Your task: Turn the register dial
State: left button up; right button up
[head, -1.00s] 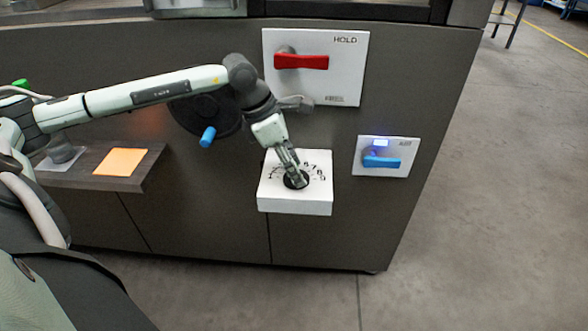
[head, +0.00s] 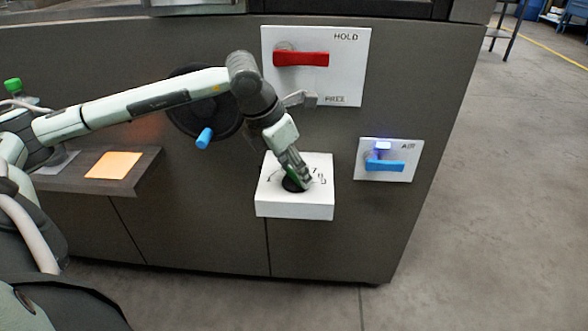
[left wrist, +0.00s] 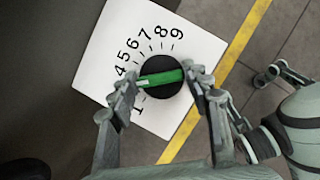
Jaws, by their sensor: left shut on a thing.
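The register dial (left wrist: 161,91) is a round black knob with a green bar across it, set in a white block (head: 294,206) with printed numbers. In the left wrist view the numbers 1 and 4 to 9 show; a finger hides those between 1 and 4. My left gripper (head: 297,177) reaches down onto the dial. In the left wrist view its fingers (left wrist: 162,85) are shut on the two ends of the green bar, which lies nearly level. My right gripper (left wrist: 268,107) shows at the right edge of the left wrist view, its fingers apart and empty.
A red HOLD handle (head: 301,59) on a white panel is above the dial. A blue AIR handle (head: 384,166) is to its right. A black wheel with a blue grip (head: 204,138) is behind my left arm. A shelf with an orange sheet (head: 113,165) is at left.

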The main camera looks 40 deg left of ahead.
pick_arm(q)
jog(key=o, duration=1.2)
jog(key=shift+c, duration=0.2)
jog(key=v, duration=1.2)
